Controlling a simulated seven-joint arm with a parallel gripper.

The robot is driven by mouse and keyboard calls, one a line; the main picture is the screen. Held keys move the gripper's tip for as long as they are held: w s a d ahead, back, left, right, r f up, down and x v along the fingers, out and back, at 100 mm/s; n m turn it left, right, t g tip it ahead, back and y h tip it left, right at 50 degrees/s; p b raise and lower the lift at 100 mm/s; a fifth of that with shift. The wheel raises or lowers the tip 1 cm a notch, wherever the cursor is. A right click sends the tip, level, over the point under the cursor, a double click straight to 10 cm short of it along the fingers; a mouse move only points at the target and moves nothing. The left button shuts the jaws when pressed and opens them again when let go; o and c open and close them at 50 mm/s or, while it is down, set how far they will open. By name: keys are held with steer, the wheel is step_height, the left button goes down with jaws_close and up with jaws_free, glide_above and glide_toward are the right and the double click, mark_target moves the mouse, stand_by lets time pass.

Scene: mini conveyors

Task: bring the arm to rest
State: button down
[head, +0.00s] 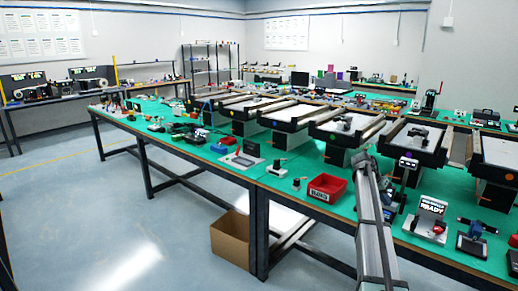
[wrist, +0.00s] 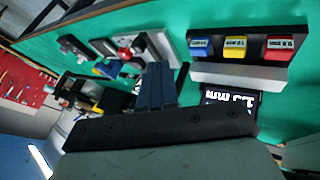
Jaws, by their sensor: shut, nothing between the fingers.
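My gripper (wrist: 157,86) shows in the wrist view as two dark blue-grey fingers pressed together, with nothing between them. It points over the green bench top (wrist: 195,25). In the head view my arm reaches from the lower right edge up over the green bench; its fingers are too small to make out there. In the wrist view, a dark holder (wrist: 235,70) with blue, yellow and red labelled blocks lies to the right of the fingers. A dark display (wrist: 230,100) is partly hidden behind my gripper's body.
Several mini conveyors (head: 290,116) stand in a row on the bench. A red bin (head: 327,187) is left of my arm, and a "READY" sign (head: 429,210) is to its right. A cardboard box (head: 231,240) stands on the floor. The floor at left is clear.

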steer(key=s+a+f+n+t+y, duration=0.1)
steer(key=s+a+f+n+y, duration=0.15)
steer(key=s+a+f, duration=0.7)
steer(key=s+a+f+n+y, duration=0.25)
steer(key=s+a+f, duration=0.35)
steer(key=f, duration=0.7)
steer(key=s+a+f+n+t+y, duration=0.1)
steer(key=s+a+f+n, duration=0.2)
steer(key=s+a+f, duration=0.55)
steer(key=s+a+f+n+g, duration=0.1)
steer(key=s+a+f, duration=0.4)
steer(key=s, duration=0.7)
steer(key=s+a+f+n+g, duration=0.1)
steer(key=s+a+f+g, duration=0.2)
steer(key=s+a+f, duration=0.3)
steer(key=s+a+f+n+g+y, duration=0.1)
steer(key=s+a+f+g, duration=0.2)
steer(key=s, duration=1.4)
steer(key=a+f, duration=0.3)
steer(key=f, duration=0.4)
steer(key=shift+s+f, duration=0.25)
steer(key=shift+s, duration=0.15)
steer(key=shift+a, duration=0.1)
